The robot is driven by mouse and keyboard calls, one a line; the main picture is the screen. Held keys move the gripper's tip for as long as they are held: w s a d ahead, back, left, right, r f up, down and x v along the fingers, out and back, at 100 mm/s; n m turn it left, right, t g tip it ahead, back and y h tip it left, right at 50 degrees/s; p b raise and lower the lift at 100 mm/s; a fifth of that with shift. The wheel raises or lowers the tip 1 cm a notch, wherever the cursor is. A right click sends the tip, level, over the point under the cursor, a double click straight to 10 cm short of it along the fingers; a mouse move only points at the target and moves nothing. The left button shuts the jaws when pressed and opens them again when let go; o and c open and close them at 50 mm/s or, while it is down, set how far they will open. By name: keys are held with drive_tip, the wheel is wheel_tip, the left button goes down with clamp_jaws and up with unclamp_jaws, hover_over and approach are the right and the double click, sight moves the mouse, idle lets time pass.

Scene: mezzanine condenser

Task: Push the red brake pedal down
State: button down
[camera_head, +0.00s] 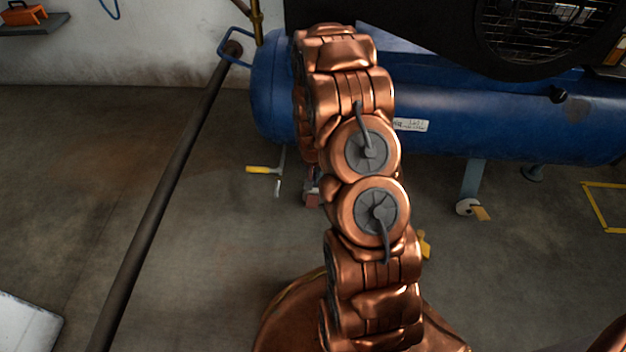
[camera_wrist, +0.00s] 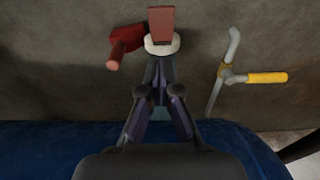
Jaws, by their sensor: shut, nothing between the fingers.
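The red brake pedal (camera_wrist: 161,24) shows at the top middle of the wrist view as a flat red block. It sticks out beyond a pale caster wheel (camera_wrist: 162,45). In the head view the pedal (camera_head: 312,200) is a small dull red patch low beside my arm, partly hidden by it. My gripper (camera_wrist: 162,58) is shut and empty. In the wrist view its fingertips point at the pedal and overlap the near side of the wheel; I cannot tell whether they touch.
A red part with a round handle (camera_wrist: 122,45) lies left of the pedal. A grey bent bar with a yellow handle (camera_wrist: 265,77) is to the right. The blue tank (camera_head: 470,115) stands above the casters. A dark pipe (camera_head: 170,190) crosses the left floor.

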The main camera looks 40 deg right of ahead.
drive_tip(key=b, duration=0.2)
hover_over(313, 205)
drive_tip(key=w+d, duration=0.1)
wheel_tip(313, 205, down, 8)
drive_tip(key=shift+r, duration=0.2)
drive_tip(key=f, duration=0.1)
drive_tip(key=f+b, duration=0.1)
drive_tip(key=a+f+b, duration=0.1)
drive_tip(key=shift+s+f, duration=0.15)
drive_tip(key=shift+s, duration=0.25)
drive_tip(key=shift+s+f, duration=0.1)
drive_tip(key=shift+f, duration=0.15)
drive_tip(key=shift+s+a, duration=0.1)
